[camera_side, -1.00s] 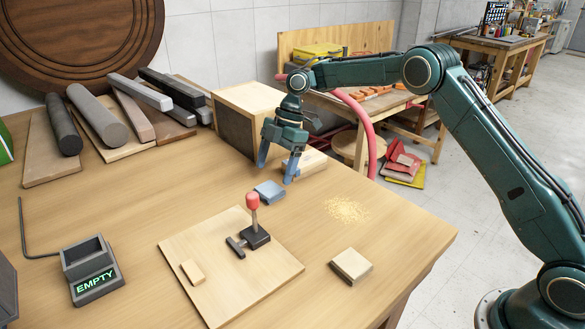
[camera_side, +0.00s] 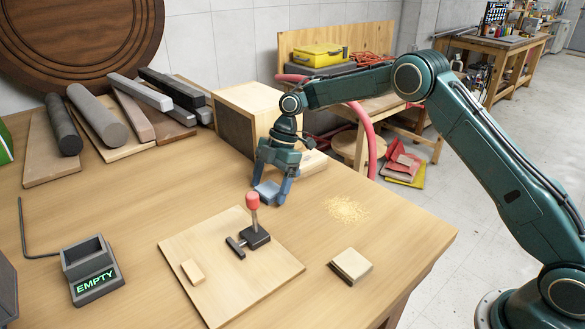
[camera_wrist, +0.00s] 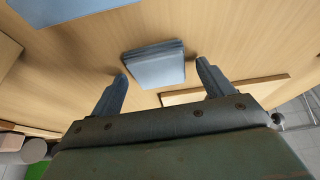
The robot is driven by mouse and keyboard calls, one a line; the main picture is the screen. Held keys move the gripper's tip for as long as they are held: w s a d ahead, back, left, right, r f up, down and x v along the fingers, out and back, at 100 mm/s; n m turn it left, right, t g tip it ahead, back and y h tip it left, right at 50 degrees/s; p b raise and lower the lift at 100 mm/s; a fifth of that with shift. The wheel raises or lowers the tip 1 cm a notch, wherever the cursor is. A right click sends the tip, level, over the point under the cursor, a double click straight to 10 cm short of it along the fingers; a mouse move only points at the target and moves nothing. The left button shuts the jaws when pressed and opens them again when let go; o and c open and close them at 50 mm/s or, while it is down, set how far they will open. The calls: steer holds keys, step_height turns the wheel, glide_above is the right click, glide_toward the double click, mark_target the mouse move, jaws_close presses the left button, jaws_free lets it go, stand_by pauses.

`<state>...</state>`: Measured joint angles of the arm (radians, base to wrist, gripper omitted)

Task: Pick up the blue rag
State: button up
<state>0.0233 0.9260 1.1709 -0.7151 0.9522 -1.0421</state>
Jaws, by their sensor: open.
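The blue rag (camera_side: 267,190) is a small folded pad lying on the wooden table, behind the red-knobbed lever. It also shows in the wrist view (camera_wrist: 155,66), flat and just beyond my fingertips. My gripper (camera_side: 268,190) points down over the rag, with its fingers low, one on each side of it in the side view. In the wrist view my gripper (camera_wrist: 162,72) is open, with the rag lying across the gap between the fingers. I cannot tell whether the fingers touch it.
A board with the red-knobbed lever (camera_side: 253,203) stands close in front of the rag. A wooden box (camera_side: 236,118) and a pale block (camera_side: 308,161) are behind it. Sawdust (camera_side: 345,209) lies to the right. A small square block (camera_side: 351,265) sits near the front edge.

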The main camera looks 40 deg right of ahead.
mark_target(270, 188)
steer(key=c, duration=1.1)
steer(key=shift+o, duration=0.2)
steer(key=shift+r, duration=0.1)
step_height(270, 188, up, 10)
stand_by(0.3)
stand_by(0.4)
steer(key=shift+o, duration=1.1)
steer(key=shift+c, duration=0.8)
